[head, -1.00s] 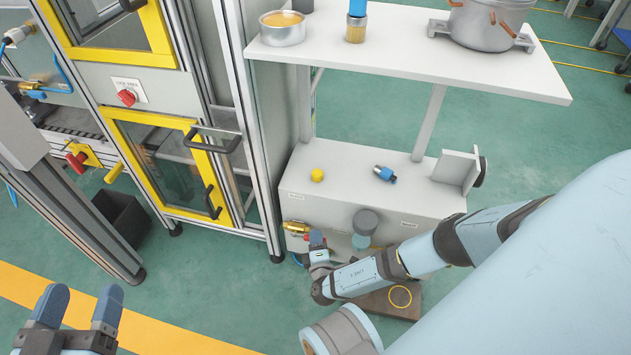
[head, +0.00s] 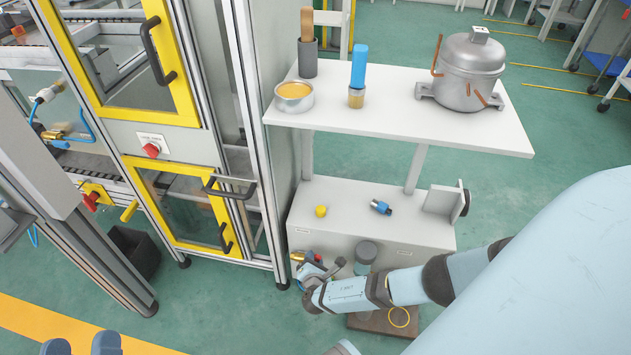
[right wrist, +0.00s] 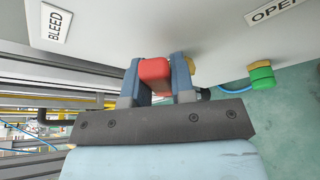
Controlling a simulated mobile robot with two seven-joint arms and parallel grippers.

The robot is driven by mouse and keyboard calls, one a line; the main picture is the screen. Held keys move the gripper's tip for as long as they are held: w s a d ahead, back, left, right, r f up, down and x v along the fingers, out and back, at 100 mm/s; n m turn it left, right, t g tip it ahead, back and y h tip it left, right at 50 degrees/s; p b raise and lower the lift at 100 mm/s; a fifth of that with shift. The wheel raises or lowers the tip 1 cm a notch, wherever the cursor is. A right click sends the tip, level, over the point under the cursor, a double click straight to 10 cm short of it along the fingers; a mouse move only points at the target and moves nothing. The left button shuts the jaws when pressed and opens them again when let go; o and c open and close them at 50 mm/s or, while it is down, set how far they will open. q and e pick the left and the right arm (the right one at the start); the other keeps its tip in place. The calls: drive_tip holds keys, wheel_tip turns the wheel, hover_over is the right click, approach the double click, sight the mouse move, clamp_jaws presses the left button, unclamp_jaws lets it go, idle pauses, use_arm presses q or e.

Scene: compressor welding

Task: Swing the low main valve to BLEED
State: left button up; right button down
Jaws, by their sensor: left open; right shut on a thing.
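The low main valve (head: 297,256) is a brass fitting with a red handle on the front of the white lower cabinet. My right gripper (head: 314,262) is at this valve in the head view, partly hiding it. In the right wrist view, the two fingers of my right gripper (right wrist: 156,82) are shut on the red handle (right wrist: 154,70). A BLEED label (right wrist: 50,22) is at the upper left there, and an OPEN label (right wrist: 275,10) is at the upper right. My left gripper (head: 80,345) is open and empty at the bottom left edge, only its fingertips showing.
A green and yellow fitting (right wrist: 261,76) sits on the panel right of my fingers. A yellow cap (head: 321,211) and a blue fitting (head: 381,207) lie on the lower cabinet (head: 350,190). A glazed yellow-framed enclosure (head: 185,215) stands to the left.

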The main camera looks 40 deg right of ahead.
drive_tip(key=shift+w+a+r+n+g+h+p, duration=0.25)
drive_tip(key=shift+w+a+r+n+g+p, duration=0.15)
drive_tip(key=shift+n, duration=0.2)
drive_tip(key=shift+w+a+r+n+g+h+p, duration=0.2)
drive_tip(key=shift+w+r+n+g+h+p, duration=0.15)
drive_tip(key=shift+w+n+p, duration=0.2)
drive_tip(key=shift+w+a+n+g, duration=0.4)
drive_tip(key=shift+n+g, duration=0.05)
drive_tip(key=shift+n, duration=0.3)
use_arm(q)
drive_tip(key=shift+w+a+f+g+y, duration=0.1)
drive_tip(key=shift+a+f+g+y, duration=0.3)
drive_tip(key=shift+f, duration=0.55)
drive_tip(key=shift+w+a+f+g+y, duration=0.1)
drive_tip(key=shift+a+f+g+y, duration=0.25)
drive_tip(key=shift+f, duration=0.55)
drive_tip(key=shift+a+f+g+y, duration=0.2)
drive_tip(key=shift+f+g+y, duration=0.25)
drive_tip(key=shift+f, duration=0.5)
use_arm(e)
drive_tip(key=shift+w+a+n+g+h, duration=0.35)
drive_tip(key=shift+n+h, duration=0.15)
drive_tip(key=shift+n, duration=0.1)
drive_tip(key=c, duration=1)
unclamp_jaws()
drive_tip(key=shift+w, duration=0.1)
drive_tip(key=shift+o, duration=0.2)
